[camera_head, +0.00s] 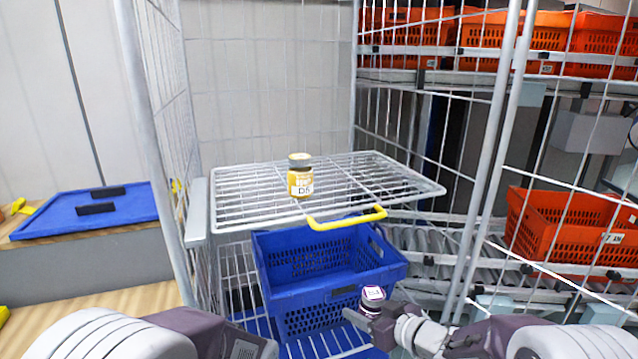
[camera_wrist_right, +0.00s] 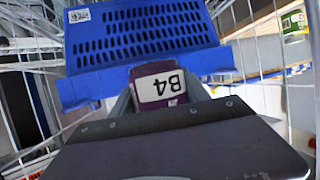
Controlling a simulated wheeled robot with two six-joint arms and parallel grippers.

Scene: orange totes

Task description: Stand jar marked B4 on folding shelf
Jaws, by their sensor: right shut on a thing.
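The jar marked B4 (camera_wrist_right: 162,85) is dark purple with a white label. In the head view the jar (camera_head: 373,296) stands out low at the front, before the blue crate. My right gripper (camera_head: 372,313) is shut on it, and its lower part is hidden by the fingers. The folding shelf (camera_head: 245,207) is a white wire rack with a yellow handle (camera_head: 346,218), folded out level inside the cage. The held jar is in front of and below the shelf. Only part of my left arm shows at the bottom left; its gripper is out of view.
A yellow jar marked D5 (camera_head: 300,178) stands mid-shelf, with bare wire on both sides. A blue crate (camera_head: 330,295) is under the shelf. Wire cage walls (camera_head: 160,90) rise left and right. Orange totes (camera_head: 575,228) sit on racks at the right.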

